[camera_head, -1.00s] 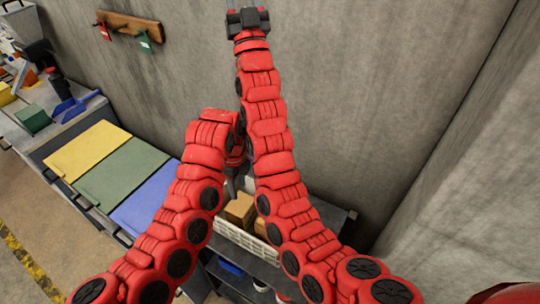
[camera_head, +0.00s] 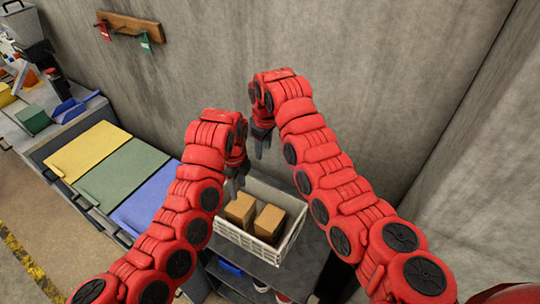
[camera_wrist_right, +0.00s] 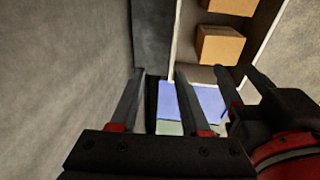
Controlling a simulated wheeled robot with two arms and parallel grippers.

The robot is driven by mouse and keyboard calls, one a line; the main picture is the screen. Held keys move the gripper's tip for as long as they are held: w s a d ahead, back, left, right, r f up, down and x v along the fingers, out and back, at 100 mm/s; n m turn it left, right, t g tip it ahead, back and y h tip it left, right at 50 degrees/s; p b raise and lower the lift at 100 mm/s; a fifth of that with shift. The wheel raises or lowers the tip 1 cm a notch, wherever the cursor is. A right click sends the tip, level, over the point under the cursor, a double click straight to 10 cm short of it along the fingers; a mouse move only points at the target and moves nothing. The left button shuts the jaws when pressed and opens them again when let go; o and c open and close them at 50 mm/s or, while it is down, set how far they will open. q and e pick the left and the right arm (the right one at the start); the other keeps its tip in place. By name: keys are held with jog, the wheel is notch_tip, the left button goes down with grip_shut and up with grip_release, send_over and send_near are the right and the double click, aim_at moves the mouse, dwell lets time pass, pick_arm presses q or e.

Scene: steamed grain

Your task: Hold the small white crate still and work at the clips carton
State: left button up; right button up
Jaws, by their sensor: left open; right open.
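The small white crate (camera_head: 262,246) stands on a dark grey surface, with two brown cartons (camera_head: 240,208) (camera_head: 269,222) inside. I cannot tell which is the clips carton; no label is readable. Both cartons also show in the right wrist view (camera_wrist_right: 220,45) (camera_wrist_right: 230,5). My left gripper (camera_head: 232,188) is open at the crate's left rim; its fingers (camera_wrist_right: 242,92) also show in the right wrist view. I cannot tell whether they touch the rim. My right gripper (camera_head: 262,150) is open and empty, pointing down above the crate's back side near the wall.
A concrete wall (camera_head: 350,80) rises close behind the crate. Yellow (camera_head: 88,150), green (camera_head: 122,172) and blue (camera_head: 150,205) panels lie on the bench to the left. A wooden rack (camera_head: 130,25) with tags hangs on the wall. A lower shelf shows under the crate.

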aim_at(270, 192)
jog(key=shift+g+h, duration=0.3)
jog(key=shift+g, duration=0.5)
jog(key=s+f, duration=0.1)
jog(key=f, duration=0.5)
jog(key=s+d+f, duration=0.1)
jog(key=f, duration=0.5)
jog(key=s+f, duration=0.1)
jog(key=f, duration=0.5)
jog(key=shift+s+d, duration=0.15)
jog(key=shift+d, duration=0.2)
jog(key=shift+c, duration=0.3)
grip_shut()
